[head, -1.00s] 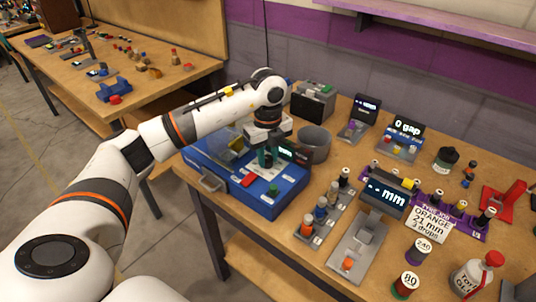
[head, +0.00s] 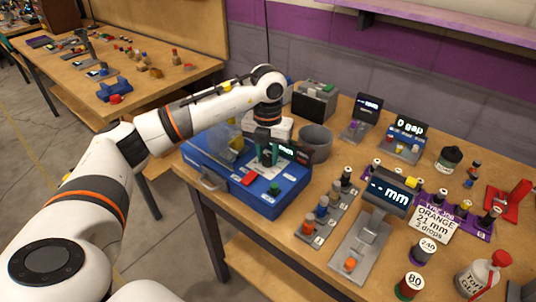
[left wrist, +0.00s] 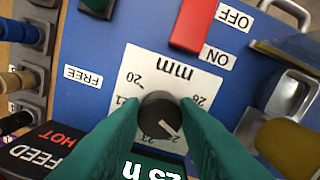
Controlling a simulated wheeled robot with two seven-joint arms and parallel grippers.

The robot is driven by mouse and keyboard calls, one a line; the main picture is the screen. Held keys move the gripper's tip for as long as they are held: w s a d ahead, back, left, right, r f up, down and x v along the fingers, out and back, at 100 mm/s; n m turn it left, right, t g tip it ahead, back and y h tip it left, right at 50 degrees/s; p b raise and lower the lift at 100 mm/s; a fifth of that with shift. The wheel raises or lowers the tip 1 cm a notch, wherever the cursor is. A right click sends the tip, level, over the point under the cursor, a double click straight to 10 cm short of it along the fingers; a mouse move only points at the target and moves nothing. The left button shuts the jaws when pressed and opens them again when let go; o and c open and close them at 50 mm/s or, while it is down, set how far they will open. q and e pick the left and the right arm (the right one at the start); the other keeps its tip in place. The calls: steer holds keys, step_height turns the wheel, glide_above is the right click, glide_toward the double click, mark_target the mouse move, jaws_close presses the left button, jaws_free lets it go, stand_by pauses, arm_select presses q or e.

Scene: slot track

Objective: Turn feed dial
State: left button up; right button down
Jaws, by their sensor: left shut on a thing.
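The feed dial (left wrist: 162,116) is a dark round knob with a pale pointer line, on a white scale plate (left wrist: 140,65) marked in mm. The plate lies on top of the blue machine (head: 225,192). My left gripper (head: 267,160) points down over the plate, and its green fingers (left wrist: 160,118) are shut on the dial from both sides. The pointer line slants to the lower right in the left wrist view. The fingers hide part of the scale. In the head view the gripper hides the dial. My right gripper is not in view.
A red switch (left wrist: 194,24) with ON and OFF labels and a green knob (head: 273,190) sit near the plate. A small display (head: 288,150) stands behind the gripper. A grey round bin (head: 315,143) is right of the machine.

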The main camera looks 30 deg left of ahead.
arm_select(q)
steer(key=m+b, duration=0.1)
steer(key=m, duration=0.6)
steer(key=shift+a, duration=0.15)
steer(key=m+b, duration=0.1)
steer(key=m, duration=0.6)
steer(key=shift+w+a+m, duration=0.1)
steer(key=shift+m, duration=0.2)
steer(key=m+b, duration=0.1)
steer(key=m, duration=0.2)
steer(key=shift+m, duration=0.3)
steer(key=m, duration=0.3)
steer(key=shift+w+m, duration=0.1)
steer(key=shift+m, duration=0.3)
steer(key=m+b, duration=0.1)
steer(key=m, duration=0.5)
steer(key=shift+w+r+m, duration=0.1)
steer(key=shift+m, duration=0.2)
steer(key=o, duration=1)
